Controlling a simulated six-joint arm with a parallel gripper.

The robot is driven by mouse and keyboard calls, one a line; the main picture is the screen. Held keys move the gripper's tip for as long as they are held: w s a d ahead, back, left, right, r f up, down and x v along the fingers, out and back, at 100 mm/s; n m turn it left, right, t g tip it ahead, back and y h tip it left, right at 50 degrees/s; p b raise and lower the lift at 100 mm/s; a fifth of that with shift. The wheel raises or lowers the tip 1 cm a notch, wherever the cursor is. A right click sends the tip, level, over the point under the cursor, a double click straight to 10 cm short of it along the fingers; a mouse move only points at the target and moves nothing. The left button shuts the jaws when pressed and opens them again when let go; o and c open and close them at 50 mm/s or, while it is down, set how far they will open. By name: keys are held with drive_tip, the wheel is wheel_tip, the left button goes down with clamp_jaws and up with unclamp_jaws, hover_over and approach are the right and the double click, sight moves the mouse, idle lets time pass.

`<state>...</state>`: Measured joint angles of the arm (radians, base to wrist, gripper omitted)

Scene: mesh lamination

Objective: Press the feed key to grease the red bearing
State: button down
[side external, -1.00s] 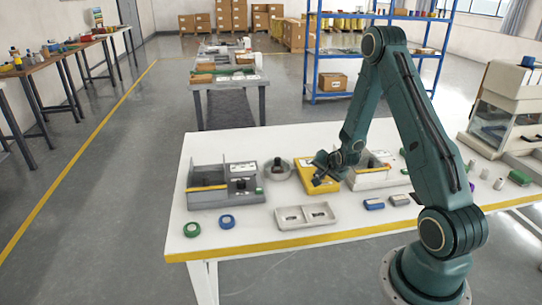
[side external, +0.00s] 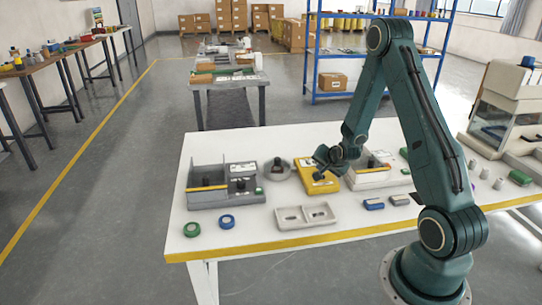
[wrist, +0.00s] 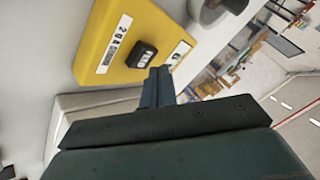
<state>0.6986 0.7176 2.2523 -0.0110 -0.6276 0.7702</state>
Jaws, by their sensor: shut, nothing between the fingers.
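The yellow box (side external: 312,187) lies on the white table. In the wrist view the yellow box (wrist: 105,62) has a black key (wrist: 143,55) with white marks and white label strips beside it. My gripper (side external: 322,175) is low over the box. In the wrist view the fingertips of my gripper (wrist: 158,74) are together and empty, close beside the key; I cannot tell whether they touch the box. I cannot make out a red bearing.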

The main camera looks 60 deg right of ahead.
drive_tip(key=shift+r, duration=2.5)
idle(0.9)
drive_tip(key=shift+r, duration=1.9)
drive_tip(key=shift+f, duration=0.2)
drive_tip(key=shift+f, duration=4.2)
drive_tip(key=shift+f, duration=0.45)
